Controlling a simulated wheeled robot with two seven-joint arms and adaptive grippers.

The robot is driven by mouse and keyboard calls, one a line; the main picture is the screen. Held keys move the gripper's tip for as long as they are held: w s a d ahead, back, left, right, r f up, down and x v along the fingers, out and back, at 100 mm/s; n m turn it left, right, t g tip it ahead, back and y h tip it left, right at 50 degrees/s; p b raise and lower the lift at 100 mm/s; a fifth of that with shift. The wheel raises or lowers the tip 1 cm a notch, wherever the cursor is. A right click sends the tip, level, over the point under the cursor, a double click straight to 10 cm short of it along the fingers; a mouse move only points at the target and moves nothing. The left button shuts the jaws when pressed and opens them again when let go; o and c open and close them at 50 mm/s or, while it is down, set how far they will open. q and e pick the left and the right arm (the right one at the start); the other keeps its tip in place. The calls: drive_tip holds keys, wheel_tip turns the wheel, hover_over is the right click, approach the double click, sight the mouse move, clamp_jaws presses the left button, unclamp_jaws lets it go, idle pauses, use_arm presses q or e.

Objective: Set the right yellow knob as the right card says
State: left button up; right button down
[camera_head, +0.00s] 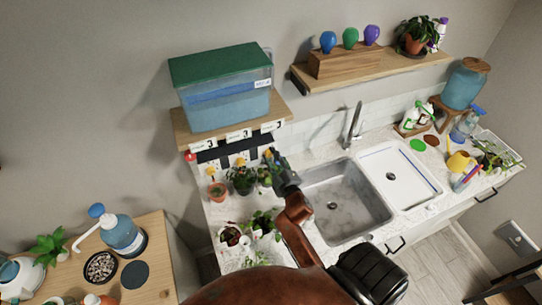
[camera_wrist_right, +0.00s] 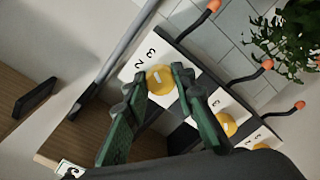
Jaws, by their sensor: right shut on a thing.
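The right yellow knob (camera_head: 268,154) sits on the panel under the tank shelf, at the right end of a row. My right gripper (camera_head: 272,163) is at it. In the right wrist view the fingers (camera_wrist_right: 168,88) are shut on the sides of the right yellow knob (camera_wrist_right: 158,82). A white mark shows on its face, with digits 3 and 2 on the white plate beside it. The right card (camera_head: 272,126) on the shelf edge seems to read 3. A card (camera_wrist_right: 70,169) is partly cut off in the wrist view. My left gripper is not in view.
Two other yellow knobs, the middle one (camera_wrist_right: 228,125) and the far one (camera_wrist_right: 262,146), are in the same row. Orange-tipped spouts (camera_wrist_right: 212,6) stick out below. Potted plants (camera_head: 242,178) stand beneath. The sink (camera_head: 345,200) is to the right.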

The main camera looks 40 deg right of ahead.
drive_tip(key=shift+m, duration=0.4)
drive_tip(key=c, duration=1.6)
unclamp_jaws()
drive_tip(key=shift+s, duration=0.1)
drive_tip(key=v, duration=1.1)
drive_tip(key=shift+s+a, duration=0.1)
drive_tip(key=shift+s, duration=0.3)
